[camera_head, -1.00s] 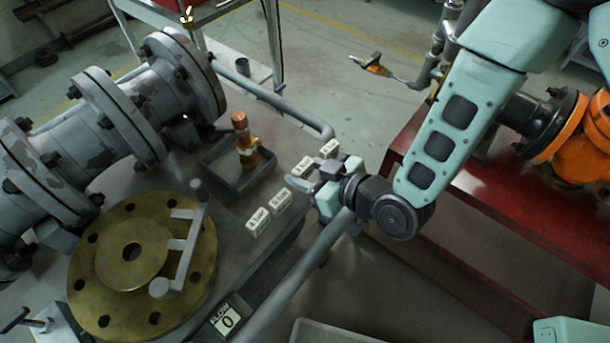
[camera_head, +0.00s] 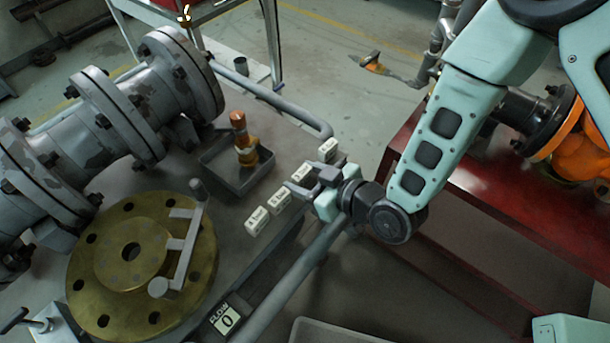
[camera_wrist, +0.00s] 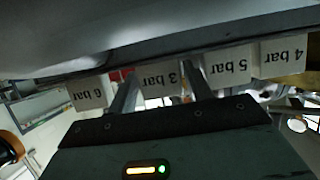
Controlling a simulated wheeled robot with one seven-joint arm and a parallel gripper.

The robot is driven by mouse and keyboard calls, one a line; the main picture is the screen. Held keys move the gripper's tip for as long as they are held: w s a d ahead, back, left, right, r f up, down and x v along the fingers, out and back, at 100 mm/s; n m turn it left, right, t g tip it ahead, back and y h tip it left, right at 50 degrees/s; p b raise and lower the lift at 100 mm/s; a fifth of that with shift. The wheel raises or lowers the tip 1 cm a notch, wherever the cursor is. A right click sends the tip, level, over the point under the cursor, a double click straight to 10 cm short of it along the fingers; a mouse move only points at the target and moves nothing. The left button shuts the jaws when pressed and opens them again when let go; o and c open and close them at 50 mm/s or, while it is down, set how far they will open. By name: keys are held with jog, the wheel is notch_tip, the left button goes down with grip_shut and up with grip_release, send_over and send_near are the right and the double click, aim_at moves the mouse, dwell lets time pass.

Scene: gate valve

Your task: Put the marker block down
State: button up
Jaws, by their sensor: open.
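Several white marker blocks stand in a slanted row on the grey bench top. In the wrist view they read, upside down, 6 bar (camera_wrist: 88,93), 3 bar (camera_wrist: 165,77), 5 bar (camera_wrist: 228,66) and 4 bar (camera_wrist: 283,55). My gripper (camera_head: 309,181) is open at the row, and its fingers point toward the third block from the front (camera_head: 302,173). In the wrist view the 3 bar block shows between the two fingers (camera_wrist: 160,78), with a gap on each side. I cannot tell whether the block's base fully touches the bench.
A dark tray (camera_head: 229,174) with a brass and copper fitting (camera_head: 242,142) stands behind the row. A brass flange with a handle (camera_head: 131,258) is at left. A grey pipe (camera_head: 300,277) runs along the bench's front edge, near a FLOW 0 display (camera_head: 226,319).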

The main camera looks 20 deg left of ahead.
jog(key=shift+s+d+r, duration=0.1)
jog(key=shift+d+r, duration=0.1)
jog(key=shift+d, duration=0.1)
jog(key=v, duration=1)
jog(key=shift+a+r, duration=0.1)
jog(key=shift+r, duration=0.15)
jog(key=shift+s+d+r+p, duration=0.15)
jog(key=shift+d+p, duration=0.25)
jog(key=shift+p, duration=0.6)
jog(key=shift+s+d+p, duration=0.15)
jog(key=shift+d+p, duration=0.1)
jog(key=shift+p, duration=0.05)
